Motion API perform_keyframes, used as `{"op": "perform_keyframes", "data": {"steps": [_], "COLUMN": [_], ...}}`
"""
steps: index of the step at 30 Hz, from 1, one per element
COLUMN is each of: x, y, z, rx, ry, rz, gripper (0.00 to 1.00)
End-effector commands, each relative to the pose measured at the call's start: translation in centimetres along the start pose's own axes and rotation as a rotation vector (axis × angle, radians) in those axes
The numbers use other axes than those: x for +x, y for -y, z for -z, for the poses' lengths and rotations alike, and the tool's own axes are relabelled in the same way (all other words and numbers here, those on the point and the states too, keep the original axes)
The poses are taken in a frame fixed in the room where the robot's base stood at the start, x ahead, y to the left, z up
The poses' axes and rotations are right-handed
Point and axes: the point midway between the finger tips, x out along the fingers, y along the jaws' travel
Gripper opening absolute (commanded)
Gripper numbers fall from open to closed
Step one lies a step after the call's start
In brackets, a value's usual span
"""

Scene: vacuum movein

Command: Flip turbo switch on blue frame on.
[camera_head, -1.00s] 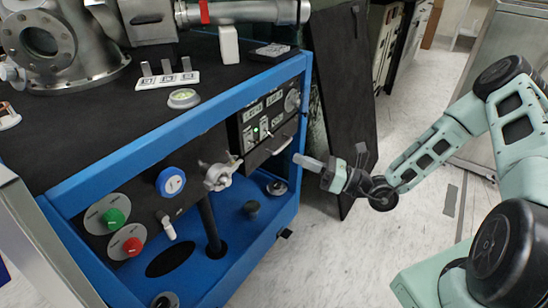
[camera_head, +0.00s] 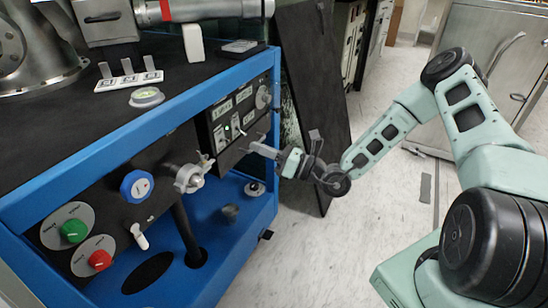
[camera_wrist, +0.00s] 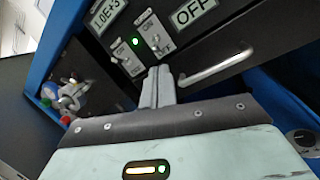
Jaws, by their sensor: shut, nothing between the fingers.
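The blue frame (camera_head: 130,125) holds a dark control panel (camera_head: 222,150) at its right end. The panel carries displays and small toggle switches. In the wrist view, one switch (camera_wrist: 155,39) sits beside a display reading OFF (camera_wrist: 194,11). Another switch (camera_wrist: 124,57) sits to its left, below a numeric display (camera_wrist: 105,13). A green light (camera_wrist: 135,41) is lit between them. I cannot read which switch is labelled turbo, nor its lever position. My gripper (camera_head: 254,148) is shut and empty just in front of the panel; its fingers (camera_wrist: 160,74) point at the switch area. Contact cannot be told.
A metal bar handle (camera_wrist: 217,66) crosses the panel, close right of my fingers. Left on the frame are a blue knob (camera_head: 137,186), a green knob (camera_head: 75,231), a red knob (camera_head: 100,260) and a metal valve (camera_head: 190,177). A dark board (camera_head: 312,90) stands behind my gripper.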

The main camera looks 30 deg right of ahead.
Motion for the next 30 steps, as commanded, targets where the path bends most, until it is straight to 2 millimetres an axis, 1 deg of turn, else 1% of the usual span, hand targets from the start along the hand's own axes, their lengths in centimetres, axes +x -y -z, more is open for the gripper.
{"op": "perform_keyframes", "data": {"steps": [1, 4, 6, 10, 22, 30], "x": [0.8, 2.1, 2.8, 3.5, 3.6, 2.9], "y": [0.0, 0.0, 0.0, 0.0, 0.0, 0.4], "z": [0.2, 0.2, 0.1, 0.1, -0.1, -1.0], "rx": [-0.001, -0.001, -0.001, 0.000, 0.001, 0.007], "ry": [0.000, -0.001, 0.000, 0.000, -0.002, -0.037], "rz": [-0.003, -0.002, -0.001, -0.001, 0.001, 0.020], "gripper": [0.00, 0.00, 0.00, 0.00, 0.00, 0.00]}}
